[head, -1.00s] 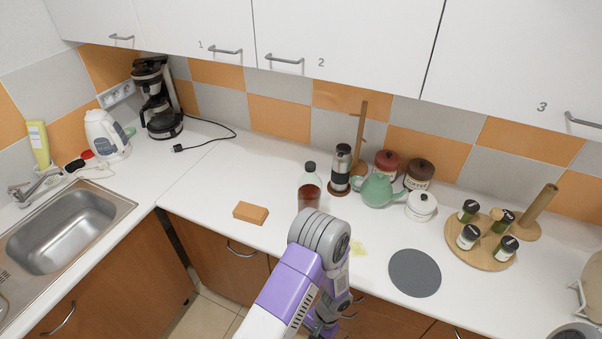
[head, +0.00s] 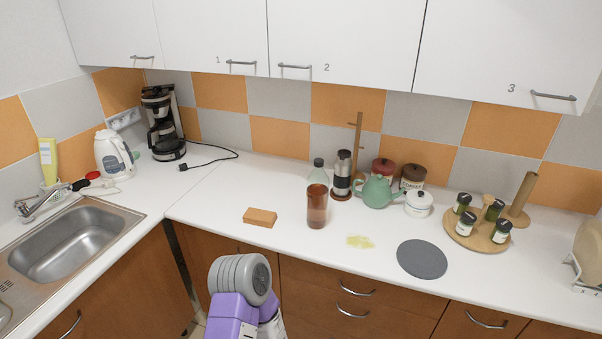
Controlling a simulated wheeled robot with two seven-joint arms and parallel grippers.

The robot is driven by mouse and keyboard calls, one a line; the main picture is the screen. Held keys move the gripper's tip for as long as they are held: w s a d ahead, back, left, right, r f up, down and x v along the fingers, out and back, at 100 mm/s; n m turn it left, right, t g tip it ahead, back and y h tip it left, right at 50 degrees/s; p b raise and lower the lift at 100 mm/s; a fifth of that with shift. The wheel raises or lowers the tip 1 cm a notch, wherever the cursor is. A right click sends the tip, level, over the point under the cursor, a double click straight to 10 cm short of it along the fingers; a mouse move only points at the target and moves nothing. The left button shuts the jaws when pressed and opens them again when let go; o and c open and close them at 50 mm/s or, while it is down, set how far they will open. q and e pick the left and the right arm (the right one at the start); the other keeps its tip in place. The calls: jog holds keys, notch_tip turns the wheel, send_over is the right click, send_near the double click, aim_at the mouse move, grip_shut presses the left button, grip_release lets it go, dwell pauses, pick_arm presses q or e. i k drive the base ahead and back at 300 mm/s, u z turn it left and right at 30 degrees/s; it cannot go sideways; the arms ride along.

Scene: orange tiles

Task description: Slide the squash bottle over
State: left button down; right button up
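The squash bottle (head: 317,208) stands upright on the white worktop in the middle of the head view. It is clear with a dark cap, and reddish-brown liquid fills its lower part. Nothing of mine touches it. One of my arms, grey and purple, shows at the bottom edge, in front of the drawers and below the bottle. Neither of my grippers is in view.
A yellow-green spill (head: 360,241) lies right of the bottle, then a grey round mat (head: 422,259). An orange-brown block (head: 260,217) lies left. A coffee press (head: 342,176) and green teapot (head: 377,191) stand behind. Worktop left of the block is clear.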

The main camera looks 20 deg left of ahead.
aim_at(317, 182)
jog(key=u, duration=0.55)
jog(key=i, duration=0.55)
jog(key=u, duration=0.45)
